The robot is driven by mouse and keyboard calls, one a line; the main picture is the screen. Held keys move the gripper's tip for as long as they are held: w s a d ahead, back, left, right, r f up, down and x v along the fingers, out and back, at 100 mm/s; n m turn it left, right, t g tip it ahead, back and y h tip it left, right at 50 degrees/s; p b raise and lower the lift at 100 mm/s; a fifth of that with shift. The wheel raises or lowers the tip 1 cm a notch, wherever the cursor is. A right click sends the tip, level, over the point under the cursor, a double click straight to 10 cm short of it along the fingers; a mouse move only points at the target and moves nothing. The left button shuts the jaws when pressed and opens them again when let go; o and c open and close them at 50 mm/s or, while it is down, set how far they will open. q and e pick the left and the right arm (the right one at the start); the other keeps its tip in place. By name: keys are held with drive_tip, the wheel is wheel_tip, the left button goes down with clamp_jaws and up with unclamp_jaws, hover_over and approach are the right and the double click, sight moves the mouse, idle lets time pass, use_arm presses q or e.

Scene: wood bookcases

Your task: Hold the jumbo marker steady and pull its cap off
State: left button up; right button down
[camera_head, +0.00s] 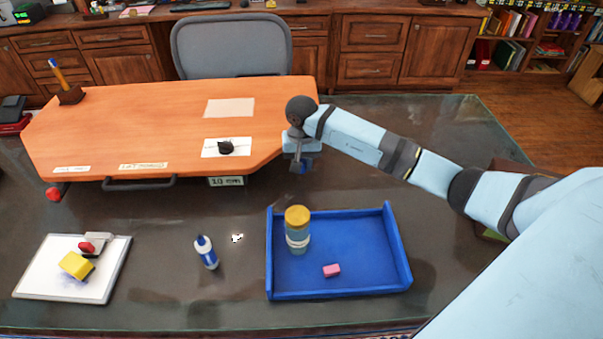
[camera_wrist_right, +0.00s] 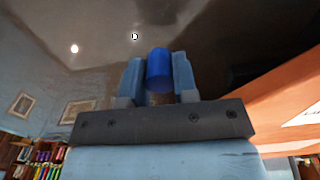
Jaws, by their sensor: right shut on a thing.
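My right gripper (camera_head: 300,168) is above the dark table, near the front edge of the orange desk top. In the right wrist view its fingers (camera_wrist_right: 157,75) are shut on a blue cylinder (camera_wrist_right: 159,68), which looks like a marker cap; its far end is plain. In the head view the held piece is small and dark blue. A blue and white marker-like thing (camera_head: 206,254) with a narrow tip rests on the dark table, left of the blue tray. I cannot tell for certain that it is the jumbo marker. My left gripper is not in view.
The blue tray (camera_head: 397,240) holds a stacked cylinder (camera_head: 298,230) with a yellow top and a pink block (camera_head: 332,270). A whiteboard (camera_head: 35,280) with a yellow block (camera_head: 76,265) lies at left. An orange desk top (camera_head: 130,120) and grey chair (camera_head: 232,45) are behind.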

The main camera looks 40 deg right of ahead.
sight(302, 182)
drive_tip(key=shift+f, duration=2.05)
drive_tip(key=shift+f+b, duration=0.25)
drive_tip(key=shift+b, duration=0.05)
drive_tip(key=c, duration=0.9)
unclamp_jaws()
drive_tip(key=shift+r, duration=0.1)
wheel_tip(302, 182, up, 12)
drive_tip(key=shift+r+p, duration=0.15)
drive_tip(key=shift+p, duration=0.2)
drive_tip(key=shift+s, duration=0.1)
